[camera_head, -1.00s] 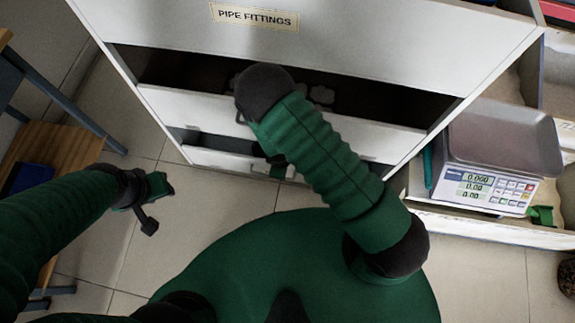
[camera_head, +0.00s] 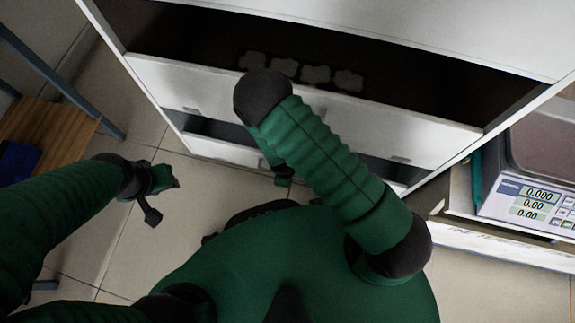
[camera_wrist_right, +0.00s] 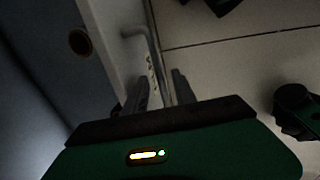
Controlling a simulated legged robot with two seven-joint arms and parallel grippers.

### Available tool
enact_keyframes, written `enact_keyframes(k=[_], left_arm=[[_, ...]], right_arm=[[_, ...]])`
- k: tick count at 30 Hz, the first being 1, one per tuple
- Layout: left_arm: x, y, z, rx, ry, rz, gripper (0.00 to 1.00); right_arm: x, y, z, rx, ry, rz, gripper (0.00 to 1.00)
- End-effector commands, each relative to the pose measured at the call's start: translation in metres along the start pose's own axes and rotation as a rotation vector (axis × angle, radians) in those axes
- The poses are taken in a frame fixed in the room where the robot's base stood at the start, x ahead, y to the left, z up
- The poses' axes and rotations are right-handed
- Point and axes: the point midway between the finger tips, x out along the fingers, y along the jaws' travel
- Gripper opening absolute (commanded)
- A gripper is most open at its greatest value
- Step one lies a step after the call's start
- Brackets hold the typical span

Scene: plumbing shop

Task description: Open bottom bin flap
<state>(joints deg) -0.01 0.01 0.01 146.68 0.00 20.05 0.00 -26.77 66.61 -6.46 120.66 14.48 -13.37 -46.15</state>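The white cabinet has a bottom bin flap (camera_head: 222,151) low at the front, with a dark gap above it. In the right wrist view a grey bar handle (camera_wrist_right: 151,55) on a pale panel runs down between the fingers of my right gripper (camera_wrist_right: 160,92).
The middle bin flap (camera_head: 190,88) above stands open, showing pale fittings (camera_head: 300,70) inside. A digital scale (camera_head: 530,200) sits on a shelf at the right. A wooden bench (camera_head: 50,135) stands at the left.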

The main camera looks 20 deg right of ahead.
Motion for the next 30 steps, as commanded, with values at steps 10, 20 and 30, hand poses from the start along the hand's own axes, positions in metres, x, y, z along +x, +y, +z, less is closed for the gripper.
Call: enact_keyframes(k=[10, 20, 30], left_arm=[[-0.0011, 0.0, -0.0003, 0.0, 0.0, 0.0, 0.36], [-0.001, 0.0, -0.0002, 0.0, 0.0, 0.0, 0.36], [-0.001, -0.0001, -0.0003, 0.0, 0.0, 0.0, 0.36]], right_arm=[[-0.0008, 0.0002, 0.0001, 0.0, 0.0, -0.001, 0.1], [-0.0008, 0.0003, 0.0001, 0.0, 0.0, -0.001, 0.0], [-0.0008, 0.0003, 0.0, 0.0, 0.0, -0.001, 0.0]])
